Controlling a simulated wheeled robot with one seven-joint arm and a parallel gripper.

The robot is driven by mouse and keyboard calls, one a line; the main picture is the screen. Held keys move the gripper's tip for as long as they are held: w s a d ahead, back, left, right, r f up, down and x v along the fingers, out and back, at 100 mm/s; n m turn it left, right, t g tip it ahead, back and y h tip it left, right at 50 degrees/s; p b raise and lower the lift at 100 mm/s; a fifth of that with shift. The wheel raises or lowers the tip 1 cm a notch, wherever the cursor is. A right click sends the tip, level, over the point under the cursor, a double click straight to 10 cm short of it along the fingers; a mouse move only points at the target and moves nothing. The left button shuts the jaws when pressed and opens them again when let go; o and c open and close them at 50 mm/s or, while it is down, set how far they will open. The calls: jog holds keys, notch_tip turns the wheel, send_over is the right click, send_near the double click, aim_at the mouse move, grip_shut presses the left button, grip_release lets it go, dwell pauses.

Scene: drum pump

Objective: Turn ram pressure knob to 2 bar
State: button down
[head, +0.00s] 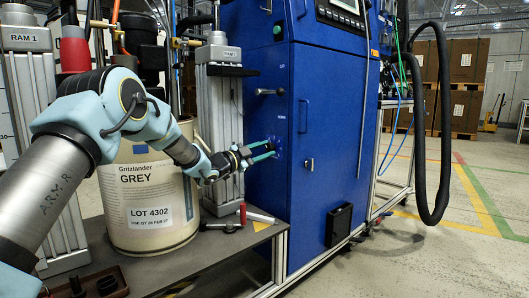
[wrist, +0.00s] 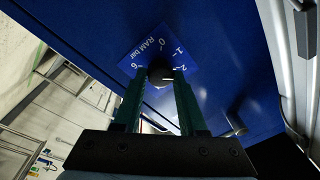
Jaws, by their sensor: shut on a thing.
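The ram pressure knob (wrist: 159,70) is a small dark knob at the middle of a lighter blue dial plate (wrist: 143,53) in the wrist view. The plate reads RAM bar, with marks 0, 1, 2 and 6 visible. My gripper (wrist: 160,76) has its two green fingers on either side of the knob, shut on it. The fingers hide the lower part of the dial. I cannot clearly make out where the knob points. In the head view my gripper (head: 272,149) reaches the side of the blue cabinet (head: 265,100), and the knob is mostly hidden.
A black-tipped lever (head: 268,92) sticks out of the cabinet above my gripper. The GREY drum (head: 150,225) stands on the bench beside my arm. Red and black tools (head: 243,214) lie on the bench below. A black hose (head: 443,130) hangs at right.

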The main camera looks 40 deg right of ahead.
dwell(0.3)
jog(key=shift+c, duration=2.3)
grip_release()
notch_tip(320, 180, up, 10)
jog(key=p, duration=0.4)
